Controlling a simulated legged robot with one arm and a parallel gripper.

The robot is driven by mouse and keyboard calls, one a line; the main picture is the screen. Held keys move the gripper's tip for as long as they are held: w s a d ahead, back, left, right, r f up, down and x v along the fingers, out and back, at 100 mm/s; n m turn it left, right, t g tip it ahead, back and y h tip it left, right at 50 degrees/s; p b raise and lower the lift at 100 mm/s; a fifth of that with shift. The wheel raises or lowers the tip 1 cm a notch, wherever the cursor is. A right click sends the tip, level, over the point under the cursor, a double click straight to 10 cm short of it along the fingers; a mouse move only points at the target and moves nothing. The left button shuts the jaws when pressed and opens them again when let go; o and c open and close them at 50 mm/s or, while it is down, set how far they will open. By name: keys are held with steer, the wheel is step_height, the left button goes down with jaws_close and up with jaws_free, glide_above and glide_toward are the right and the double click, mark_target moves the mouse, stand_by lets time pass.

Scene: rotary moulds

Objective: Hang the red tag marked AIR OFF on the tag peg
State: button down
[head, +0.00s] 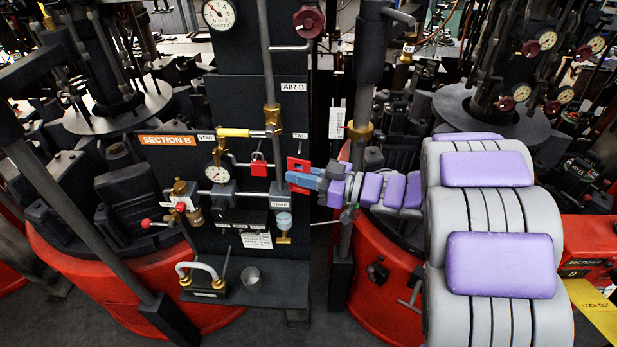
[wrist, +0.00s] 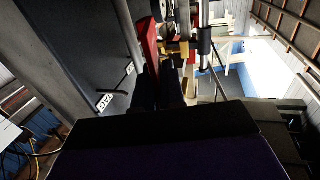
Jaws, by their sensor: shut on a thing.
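The red tag (head: 298,164) is in my gripper (head: 318,177), in front of the right part of the dark panel. It sits just below the TAG label (head: 300,136). In the wrist view the tag (wrist: 148,42) stands edge-on between the dark fingers (wrist: 160,88), so its lettering is unreadable. The TAG label (wrist: 106,101) shows to the left there, with a small thin peg (wrist: 129,69) near it. The tag appears apart from this peg in the wrist view. The peg is not clear in the head view.
A red padlock (head: 259,169), a gauge (head: 216,173) and a yellow-handled valve (head: 235,132) are on the panel left of the tag. A vertical pipe (head: 270,70) runs close beside it. A shelf (head: 265,292) with a metal cup (head: 250,276) juts out below.

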mark_target(300, 157)
steer(key=w, duration=0.1)
steer(key=w+d, duration=0.1)
steer(key=w, duration=0.1)
steer(key=shift+w+d+f, duration=0.1)
steer(key=shift+w, duration=0.25)
steer(key=w, duration=0.1)
steer(key=w+p, duration=0.1)
steer(key=w+a, duration=0.1)
steer(key=shift+w+f, duration=0.25)
steer(key=shift+f, duration=0.1)
steer(key=shift+a+p, duration=0.1)
steer(key=shift+p, duration=0.25)
steer(key=shift+a+f, duration=0.1)
steer(key=shift+a, duration=0.05)
